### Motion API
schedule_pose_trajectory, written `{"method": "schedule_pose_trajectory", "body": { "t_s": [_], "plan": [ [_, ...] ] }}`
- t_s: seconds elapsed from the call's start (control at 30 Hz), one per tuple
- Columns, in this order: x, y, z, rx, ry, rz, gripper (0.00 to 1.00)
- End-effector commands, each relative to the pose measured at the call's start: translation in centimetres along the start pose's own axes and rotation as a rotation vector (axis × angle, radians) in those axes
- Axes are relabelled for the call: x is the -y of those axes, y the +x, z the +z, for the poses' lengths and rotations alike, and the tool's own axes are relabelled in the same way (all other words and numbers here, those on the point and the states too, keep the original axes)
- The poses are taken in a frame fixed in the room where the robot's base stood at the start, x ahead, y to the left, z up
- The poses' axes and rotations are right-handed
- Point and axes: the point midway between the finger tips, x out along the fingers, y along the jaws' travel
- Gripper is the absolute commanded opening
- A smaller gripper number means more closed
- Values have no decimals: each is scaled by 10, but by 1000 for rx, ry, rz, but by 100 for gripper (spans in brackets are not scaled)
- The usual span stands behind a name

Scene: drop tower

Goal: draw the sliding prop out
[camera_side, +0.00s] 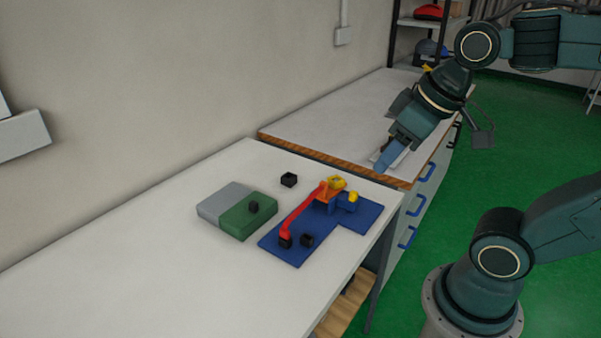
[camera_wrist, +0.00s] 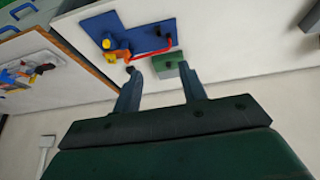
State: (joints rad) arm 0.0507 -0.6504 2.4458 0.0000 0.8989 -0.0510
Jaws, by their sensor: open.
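A blue base plate (camera_side: 355,221) lies on the white table and carries the tower parts. A long red piece (camera_side: 303,210) slopes from an orange block (camera_side: 327,196) down to a black block (camera_side: 285,242) at the plate's front. A yellow piece (camera_side: 337,182) sits on top at the orange block, and another yellow piece (camera_side: 352,197) with a blue part stands to its right. I cannot tell which part is the sliding prop. My gripper (camera_side: 384,163) is open and empty, apart from and above the tower. The wrist view shows its two spread fingers (camera_wrist: 159,70) with the orange block (camera_wrist: 117,53) beyond.
Another black cube (camera_side: 289,180) stands behind. The white table (camera_side: 130,270) is clear at left. A second bench (camera_side: 330,118) adjoins it.

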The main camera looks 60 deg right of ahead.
Motion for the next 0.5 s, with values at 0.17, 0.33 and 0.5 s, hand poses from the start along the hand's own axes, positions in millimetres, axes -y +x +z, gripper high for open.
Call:
{"method": "schedule_pose_trajectory", "body": {
  "t_s": [0.17, 0.33, 0.5],
  "plan": [
    [-16, 12, -23, 62, -1, 22, 42],
    [-36, 29, -45, 124, -5, 36, 42],
    [-60, 49, -64, 185, -7, 43, 42]
  ]
}}
